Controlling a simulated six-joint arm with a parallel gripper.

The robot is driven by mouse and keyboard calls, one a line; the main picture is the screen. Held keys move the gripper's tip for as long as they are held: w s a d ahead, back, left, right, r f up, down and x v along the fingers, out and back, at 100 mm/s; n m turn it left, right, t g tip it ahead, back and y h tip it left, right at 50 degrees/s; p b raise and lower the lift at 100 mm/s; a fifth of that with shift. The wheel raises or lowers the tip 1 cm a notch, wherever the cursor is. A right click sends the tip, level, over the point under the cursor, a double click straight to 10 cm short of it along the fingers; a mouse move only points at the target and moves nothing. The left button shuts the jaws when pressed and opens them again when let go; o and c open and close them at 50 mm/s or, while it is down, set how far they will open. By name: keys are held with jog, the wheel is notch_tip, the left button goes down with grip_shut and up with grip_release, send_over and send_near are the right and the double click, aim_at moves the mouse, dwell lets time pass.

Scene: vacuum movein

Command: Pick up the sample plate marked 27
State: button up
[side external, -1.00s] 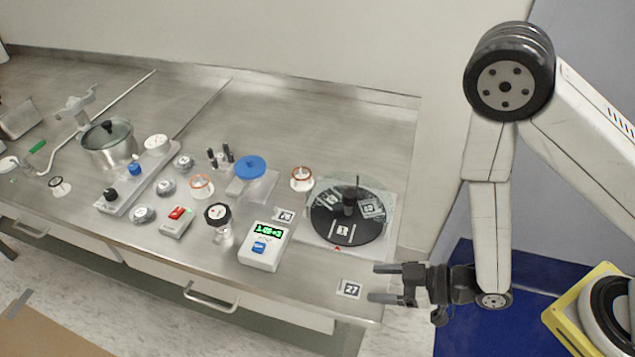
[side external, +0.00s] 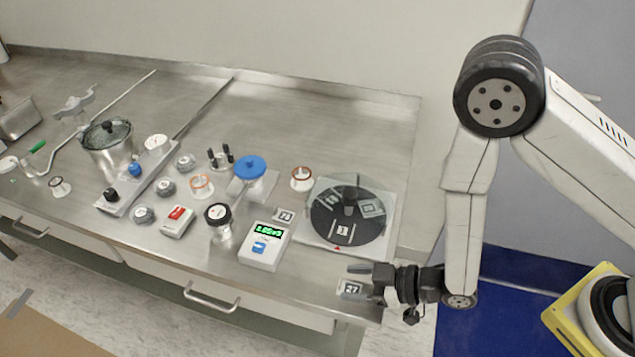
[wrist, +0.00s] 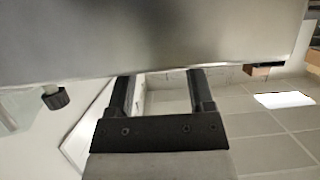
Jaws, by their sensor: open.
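The sample plate marked 27 (side external: 351,288) is a small light square with a dark printed label, near the front right corner of the steel bench. My gripper (side external: 362,282) is open and comes in from the right, with its fingers at the plate in the side view. I cannot tell whether they touch it. In the wrist view the two dark fingers (wrist: 160,88) stand apart. A pale strip shows between them, but I cannot tell whether it is the plate.
A dark round turntable (side external: 347,232) on a pale base lies just behind my gripper. A white box with a green display (side external: 265,246) stands to the left. Another small marked plate (side external: 284,215) lies behind that box. Jars and knobs fill the left side.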

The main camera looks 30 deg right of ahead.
jog(key=shift+x, duration=1.4)
grip_shut()
